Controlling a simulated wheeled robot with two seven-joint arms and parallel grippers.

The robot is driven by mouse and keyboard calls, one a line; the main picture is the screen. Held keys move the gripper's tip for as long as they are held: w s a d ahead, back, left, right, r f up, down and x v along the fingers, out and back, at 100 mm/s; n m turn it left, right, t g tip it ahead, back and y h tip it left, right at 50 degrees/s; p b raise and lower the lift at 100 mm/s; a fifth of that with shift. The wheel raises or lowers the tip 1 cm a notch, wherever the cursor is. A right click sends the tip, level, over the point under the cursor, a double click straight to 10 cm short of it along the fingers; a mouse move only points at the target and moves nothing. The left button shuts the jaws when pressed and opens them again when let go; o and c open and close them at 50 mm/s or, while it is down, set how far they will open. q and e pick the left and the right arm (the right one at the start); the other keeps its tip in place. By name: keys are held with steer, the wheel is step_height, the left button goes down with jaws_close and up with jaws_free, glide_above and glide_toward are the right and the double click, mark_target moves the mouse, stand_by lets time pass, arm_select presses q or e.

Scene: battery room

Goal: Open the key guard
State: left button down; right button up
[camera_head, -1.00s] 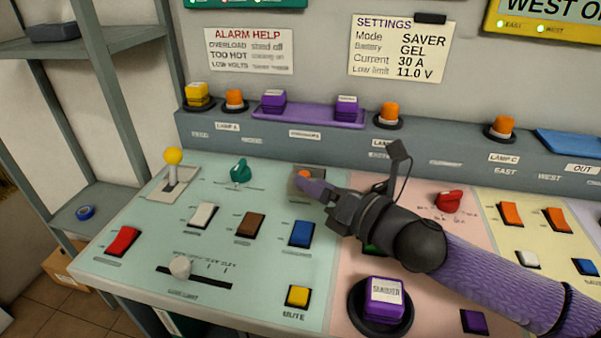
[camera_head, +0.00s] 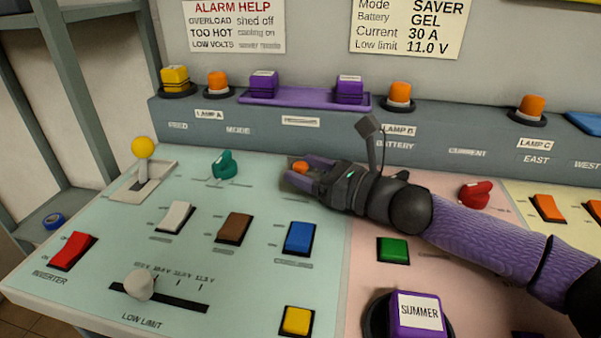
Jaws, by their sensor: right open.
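My right gripper (camera_head: 305,172) reaches in from the right, low over the back of the pale green panel. Its purple fingers are open, pointing left. Between the fingertips shows a small orange piece (camera_head: 300,167) on a grey plate, which looks like the key guard. The fingers and hand hide most of the plate, so its hinge and any key are out of sight. I cannot tell whether the fingers touch the orange piece. My left gripper is not in view.
A teal knob (camera_head: 224,164) stands left of the gripper, with a yellow-topped lever (camera_head: 143,148) farther left. Behind rises a grey ledge with a purple tray (camera_head: 305,100) and orange lamps.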

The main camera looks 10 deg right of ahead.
steer(key=shift+w+a, duration=0.45)
steer(key=shift+a, duration=0.05)
jaws_close()
stand_by(0.6)
stand_by(0.6)
